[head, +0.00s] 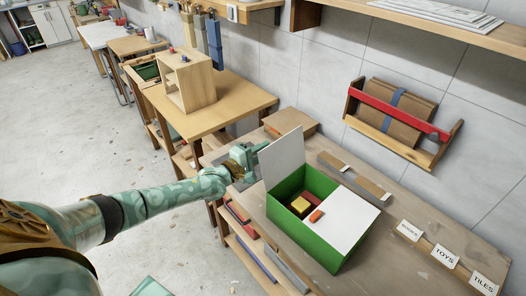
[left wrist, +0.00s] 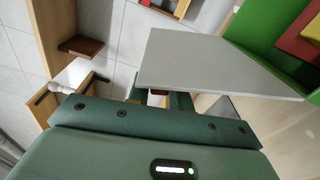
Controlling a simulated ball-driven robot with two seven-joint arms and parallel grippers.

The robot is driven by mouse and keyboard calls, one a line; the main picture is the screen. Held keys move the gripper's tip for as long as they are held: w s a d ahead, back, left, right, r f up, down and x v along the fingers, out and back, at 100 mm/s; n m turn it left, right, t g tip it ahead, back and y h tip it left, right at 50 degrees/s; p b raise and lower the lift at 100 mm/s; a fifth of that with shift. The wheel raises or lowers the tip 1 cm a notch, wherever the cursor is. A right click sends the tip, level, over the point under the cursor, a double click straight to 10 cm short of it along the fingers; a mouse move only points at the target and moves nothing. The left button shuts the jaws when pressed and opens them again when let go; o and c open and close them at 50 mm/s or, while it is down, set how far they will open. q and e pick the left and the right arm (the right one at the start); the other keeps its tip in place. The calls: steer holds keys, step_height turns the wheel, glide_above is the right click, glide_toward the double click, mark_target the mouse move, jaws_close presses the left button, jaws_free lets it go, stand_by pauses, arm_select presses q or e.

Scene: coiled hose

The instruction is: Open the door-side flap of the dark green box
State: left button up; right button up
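The dark green box (head: 308,238) stands on the workbench and shows as bright green. Its left flap (head: 283,158), pale grey-white, stands up steeply at the left rim. Its right flap (head: 340,219) lies flat over the right part of the opening. My left gripper (head: 251,156) is just left of the raised flap, near its outer face. In the left wrist view, the grey flap (left wrist: 215,65) crosses in front of the fingers (left wrist: 157,97), which stand apart with a gap between them. The flap hides the fingertips, so contact is unclear. My right gripper is out of view.
Yellow (head: 299,205) and red blocks show inside the box, and an orange block (head: 316,216) is at the right flap's edge. Labels (head: 445,256) lie on the bench to the right. A wooden cubby (head: 186,82) stands on the bench behind. A wall rack (head: 400,118) hangs above.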

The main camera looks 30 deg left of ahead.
arm_select(q)
steer(key=shift+f, duration=0.1)
steer(key=shift+s+a, duration=0.15)
steer(key=shift+s, duration=0.3)
steer(key=p+v, duration=0.2)
steer(key=v, duration=1.3)
steer(key=shift+s+a, duration=0.15)
